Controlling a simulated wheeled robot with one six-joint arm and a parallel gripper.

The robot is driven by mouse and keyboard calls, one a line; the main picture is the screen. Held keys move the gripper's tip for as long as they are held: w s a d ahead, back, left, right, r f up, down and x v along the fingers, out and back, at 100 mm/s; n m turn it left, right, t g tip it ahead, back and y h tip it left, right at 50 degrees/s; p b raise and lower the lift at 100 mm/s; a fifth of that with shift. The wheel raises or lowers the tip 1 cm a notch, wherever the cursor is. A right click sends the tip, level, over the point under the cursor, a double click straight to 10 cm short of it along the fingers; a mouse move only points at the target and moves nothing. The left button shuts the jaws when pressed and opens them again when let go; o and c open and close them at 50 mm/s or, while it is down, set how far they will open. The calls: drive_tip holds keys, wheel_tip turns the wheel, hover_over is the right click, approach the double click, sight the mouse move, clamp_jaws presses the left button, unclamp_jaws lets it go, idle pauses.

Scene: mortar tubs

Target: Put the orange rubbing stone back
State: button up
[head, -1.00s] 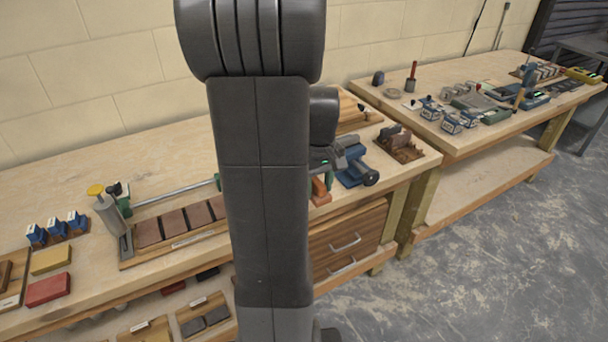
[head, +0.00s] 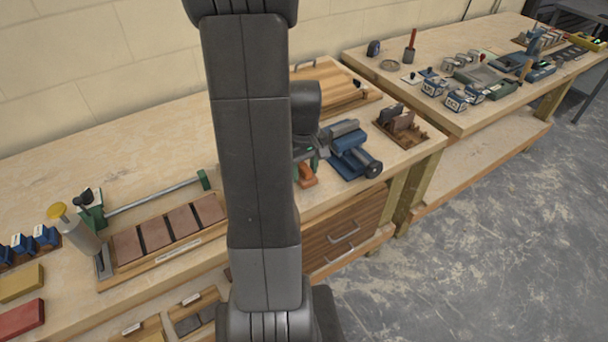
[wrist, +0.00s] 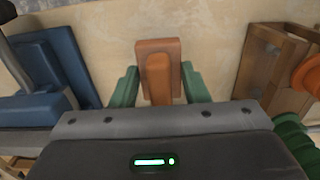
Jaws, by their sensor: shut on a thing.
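The orange rubbing stone (wrist: 158,75) is a small orange block between the two green fingers of my gripper (wrist: 158,86) in the wrist view. My gripper is shut on it. In the head view the stone (head: 307,176) shows at the front of the bench, just right of my arm, which hides most of the gripper. The stone is close beside a blue vise (head: 350,150); I cannot tell whether it touches the bench. A wooden rack (head: 402,130) with brownish stones stands right of the vise.
A wooden tray of brown blocks (head: 150,262) lies to the left, with a green-ended bar clamp (head: 150,197) behind it. A ridged wooden board (head: 335,85) is at the back. A second bench (head: 425,65) with tins and tools stands to the right, with a gap between the benches.

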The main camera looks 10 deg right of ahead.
sight(304, 177)
drive_tip(key=shift+f, duration=1.25)
drive_tip(key=shift+f, duration=0.25)
drive_tip(key=o, duration=1.1)
drive_tip(key=shift+r, duration=0.1)
wheel_tip(304, 177, up, 12)
drive_tip(key=shift+r, duration=0.15)
